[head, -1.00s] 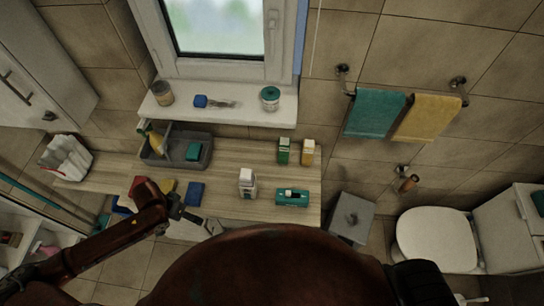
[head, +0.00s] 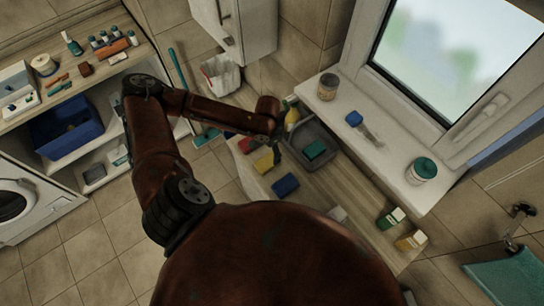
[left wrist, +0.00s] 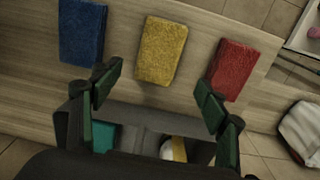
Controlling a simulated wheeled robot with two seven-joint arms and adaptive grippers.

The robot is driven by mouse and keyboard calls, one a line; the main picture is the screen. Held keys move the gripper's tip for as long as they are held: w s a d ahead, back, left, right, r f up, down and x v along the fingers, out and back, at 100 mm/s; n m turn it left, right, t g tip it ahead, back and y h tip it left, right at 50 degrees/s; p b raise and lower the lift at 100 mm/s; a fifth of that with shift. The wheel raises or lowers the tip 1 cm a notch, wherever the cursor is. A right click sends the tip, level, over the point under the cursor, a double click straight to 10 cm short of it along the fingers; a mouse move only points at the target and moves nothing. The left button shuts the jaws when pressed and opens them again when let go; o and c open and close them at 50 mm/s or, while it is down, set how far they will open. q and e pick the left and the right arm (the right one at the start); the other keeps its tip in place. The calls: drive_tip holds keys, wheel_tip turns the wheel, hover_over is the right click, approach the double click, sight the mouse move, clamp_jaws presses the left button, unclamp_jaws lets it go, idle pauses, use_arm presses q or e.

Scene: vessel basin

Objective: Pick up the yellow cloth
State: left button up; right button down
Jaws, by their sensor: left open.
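The yellow cloth (head: 264,161) lies flat on the wooden counter, between a red cloth (head: 246,144) and a blue cloth (head: 285,186). In the left wrist view the yellow cloth (left wrist: 162,50) is in the upper middle, with the blue cloth (left wrist: 82,32) to its left and the red cloth (left wrist: 231,68) to its right. My left gripper (left wrist: 157,84) is open and empty; its fingers are spread wide, with the yellow cloth ahead of the gap between them. In the head view the left gripper (head: 278,149) is small and dark, partly hidden by the arm. My right gripper is out of view.
A grey bin (head: 326,160) holding a teal item stands beside the cloths, close to the gripper. Green and yellow boxes (head: 400,228) stand farther along the counter. The window sill (head: 385,150) bears jars. A white bag (head: 221,75) is beyond the counter's end.

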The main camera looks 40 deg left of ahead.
sight(267, 162)
use_arm(q)
drive_tip(key=f, duration=0.5)
drive_tip(key=s+f, duration=0.1)
drive_tip(key=f, duration=0.1)
drive_tip(key=shift+s+f, duration=0.1)
drive_tip(key=shift+f, duration=0.1)
drive_tip(key=shift+c, duration=0.3)
drive_tip(key=c, duration=1.1)
drive_tip(key=shift+r, duration=0.1)
